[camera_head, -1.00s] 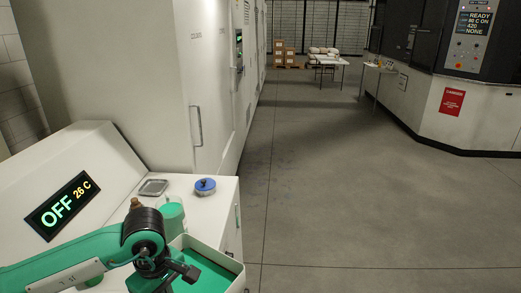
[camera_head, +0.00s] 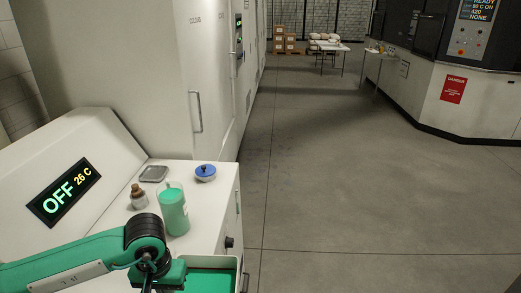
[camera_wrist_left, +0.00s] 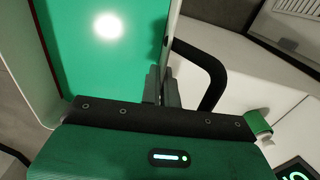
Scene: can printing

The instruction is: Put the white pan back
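The white pan (camera_head: 239,267) is at the bottom edge of the head view, in front of the cabinet, and is partly cut off. It has a green inside and a dark loop handle at its right. In the left wrist view the pan (camera_wrist_left: 172,28) fills the left part, and a black loop handle (camera_wrist_left: 217,80) shows right of its wall. My left gripper (camera_wrist_left: 161,87) has its two fingers close together at the pan's rim, seemingly shut on it. In the head view my arm covers the pan's left side. My right gripper is out of view.
A slanted display (camera_head: 65,192) reads OFF 26 C. Open floor (camera_head: 350,190) lies to the right.

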